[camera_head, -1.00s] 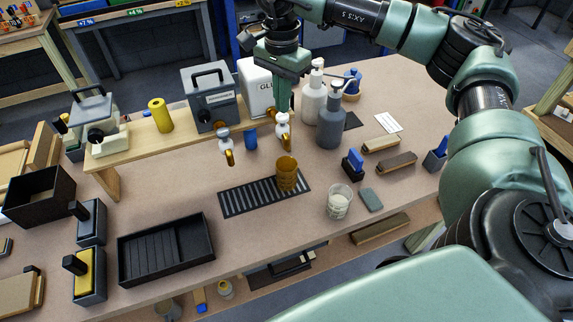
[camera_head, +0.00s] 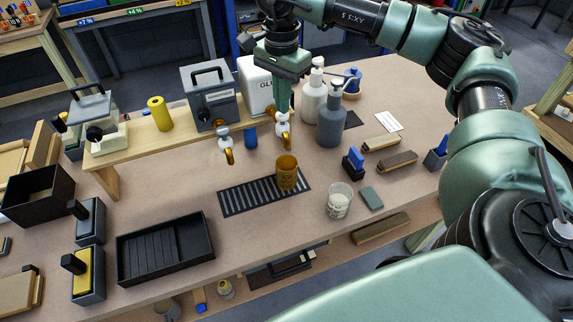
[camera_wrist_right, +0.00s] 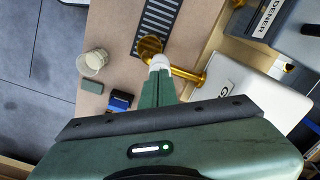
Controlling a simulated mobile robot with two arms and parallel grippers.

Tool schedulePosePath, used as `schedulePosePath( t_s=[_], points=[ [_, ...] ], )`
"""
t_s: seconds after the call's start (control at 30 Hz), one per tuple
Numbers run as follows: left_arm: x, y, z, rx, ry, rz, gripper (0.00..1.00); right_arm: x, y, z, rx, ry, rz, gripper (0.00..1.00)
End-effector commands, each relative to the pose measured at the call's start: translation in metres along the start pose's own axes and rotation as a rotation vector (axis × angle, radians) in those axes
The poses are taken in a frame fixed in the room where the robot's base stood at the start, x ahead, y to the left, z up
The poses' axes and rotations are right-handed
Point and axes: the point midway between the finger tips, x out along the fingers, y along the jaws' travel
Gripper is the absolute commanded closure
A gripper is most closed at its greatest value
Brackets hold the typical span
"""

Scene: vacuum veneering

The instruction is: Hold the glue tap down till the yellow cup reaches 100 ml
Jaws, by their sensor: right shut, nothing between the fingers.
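The yellow cup (camera_head: 287,172), amber and see-through, stands upright on the right part of the dark slatted grate (camera_head: 240,196), below the glue tap. I cannot read its level or see a stream. The glue tap (camera_head: 284,129) has a gold spout and a white top and sits in front of the white glue container (camera_head: 253,84). My right gripper (camera_head: 282,104) is shut and points down onto the tap's top. In the right wrist view its shut fingertips (camera_wrist_right: 158,78) meet the white knob (camera_wrist_right: 159,62), with nothing between them. My left gripper is not in view.
A second tap (camera_head: 226,145) hangs left, before the grey hardener box (camera_head: 211,97). A clear cup with pale contents (camera_head: 338,201) stands right of the grate. Two pump bottles (camera_head: 331,118) stand close right of my gripper. A black tray (camera_head: 165,249) lies front left.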

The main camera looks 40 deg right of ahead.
Motion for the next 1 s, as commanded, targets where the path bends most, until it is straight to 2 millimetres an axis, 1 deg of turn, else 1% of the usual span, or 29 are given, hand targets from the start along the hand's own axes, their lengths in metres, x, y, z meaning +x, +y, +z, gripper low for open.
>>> schedulePosePath(
  t_s=[0.6,1.0],
  points=[
    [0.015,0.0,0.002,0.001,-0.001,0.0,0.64,0.021,0.0,0.0,0.0,0.0,0.002,1.0],
    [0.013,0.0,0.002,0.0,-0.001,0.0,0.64,0.019,0.001,0.0,0.0,-0.001,0.002,1.0]
  ],
)
